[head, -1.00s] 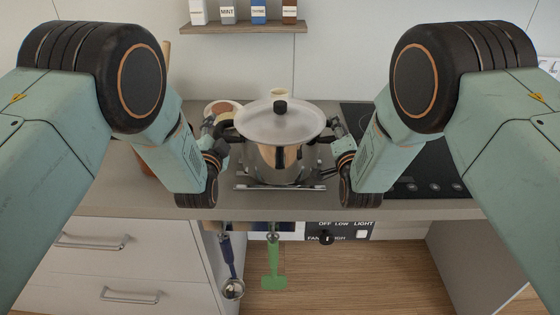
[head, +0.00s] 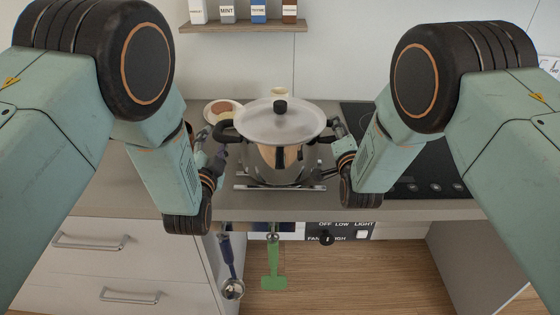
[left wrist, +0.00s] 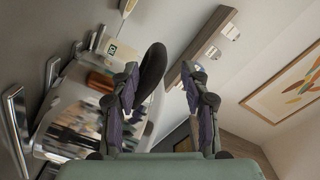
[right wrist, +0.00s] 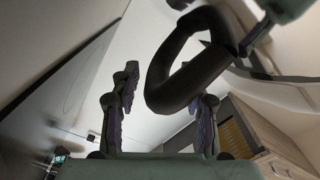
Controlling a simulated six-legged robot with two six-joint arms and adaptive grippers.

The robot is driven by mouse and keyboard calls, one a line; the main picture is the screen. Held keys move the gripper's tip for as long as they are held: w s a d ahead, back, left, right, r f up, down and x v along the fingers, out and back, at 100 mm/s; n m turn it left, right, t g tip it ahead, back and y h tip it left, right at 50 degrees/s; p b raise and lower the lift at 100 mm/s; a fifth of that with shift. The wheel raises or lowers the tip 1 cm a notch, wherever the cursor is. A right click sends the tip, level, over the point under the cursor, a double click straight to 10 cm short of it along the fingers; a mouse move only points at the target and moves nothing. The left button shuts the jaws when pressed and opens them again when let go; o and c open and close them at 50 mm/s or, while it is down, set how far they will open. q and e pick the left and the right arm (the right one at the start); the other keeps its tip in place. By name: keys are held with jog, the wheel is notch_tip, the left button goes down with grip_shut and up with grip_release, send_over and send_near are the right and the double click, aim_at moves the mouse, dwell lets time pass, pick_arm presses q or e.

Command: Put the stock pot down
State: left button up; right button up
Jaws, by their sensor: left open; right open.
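The stock pot (head: 275,160) is shiny steel with a pale lid (head: 280,122) and black knob. It stands upright on a low metal trivet (head: 240,187) on the counter. My left gripper (head: 212,148) is open at the pot's left side, near its left black handle (head: 223,130). In the left wrist view, the handle (left wrist: 152,72) shows close to one finger of the open jaws (left wrist: 163,90). My right gripper (head: 336,133) is open at the pot's right side. In the right wrist view, the right handle loop (right wrist: 160,75) overlaps the space between the open fingers (right wrist: 165,105); contact is unclear.
A black cooktop (head: 425,165) lies to the right. A small plate with food (head: 222,108) sits behind the left handle. A spice shelf (head: 245,27) is on the wall. A ladle (head: 232,287) and a green utensil (head: 273,275) hang below the counter's front edge.

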jog(key=shift+s+r, duration=0.1)
pick_arm(q)
jog(key=s, duration=0.6)
pick_arm(e)
jog(key=s, duration=1.2)
dwell(0.4)
pick_arm(q)
jog(key=shift+s, duration=0.15)
dwell(0.4)
